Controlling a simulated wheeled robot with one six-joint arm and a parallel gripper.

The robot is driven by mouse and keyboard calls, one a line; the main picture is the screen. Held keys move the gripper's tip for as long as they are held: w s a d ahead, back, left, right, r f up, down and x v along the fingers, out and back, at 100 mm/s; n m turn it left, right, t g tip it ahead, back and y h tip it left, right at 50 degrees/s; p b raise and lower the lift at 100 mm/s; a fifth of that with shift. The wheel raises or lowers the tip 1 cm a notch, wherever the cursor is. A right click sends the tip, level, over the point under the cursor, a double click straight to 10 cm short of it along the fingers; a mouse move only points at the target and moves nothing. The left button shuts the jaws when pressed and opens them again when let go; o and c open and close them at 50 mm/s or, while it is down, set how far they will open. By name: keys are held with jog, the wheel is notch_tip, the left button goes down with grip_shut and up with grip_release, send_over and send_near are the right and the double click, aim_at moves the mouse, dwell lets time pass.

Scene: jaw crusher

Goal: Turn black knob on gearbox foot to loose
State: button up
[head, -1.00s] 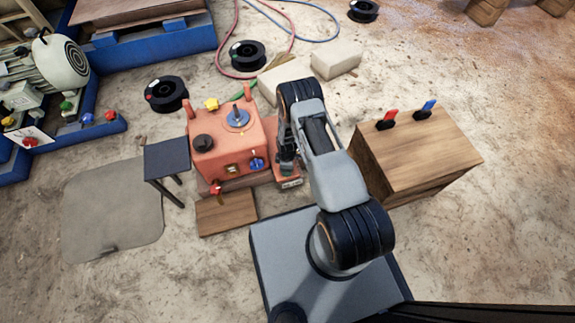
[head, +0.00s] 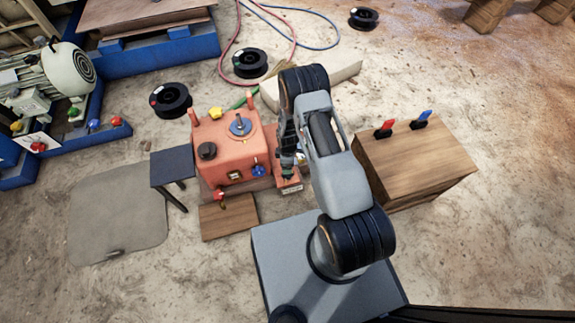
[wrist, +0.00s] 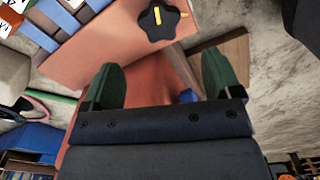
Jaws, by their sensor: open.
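The black knob (wrist: 163,20) shows in the wrist view as a star-shaped knob with a yellow mark, on the orange gearbox foot (wrist: 100,45). In the head view the foot (head: 290,185) juts from the right side of the orange gearbox (head: 238,160), and my arm hides the knob there. My gripper (wrist: 161,80) has two green fingers spread apart with nothing between them. In the head view my gripper (head: 287,170) hangs just above the foot.
The gearbox top carries a black cap (head: 207,150), a blue disc (head: 241,126) and a yellow knob (head: 215,113). A wooden box (head: 415,160) with red and blue handles stands right of my arm. A small dark table (head: 173,167) stands left.

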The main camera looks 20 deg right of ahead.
jog(key=shift+r+p, duration=0.55)
jog(key=shift+r, duration=1.55)
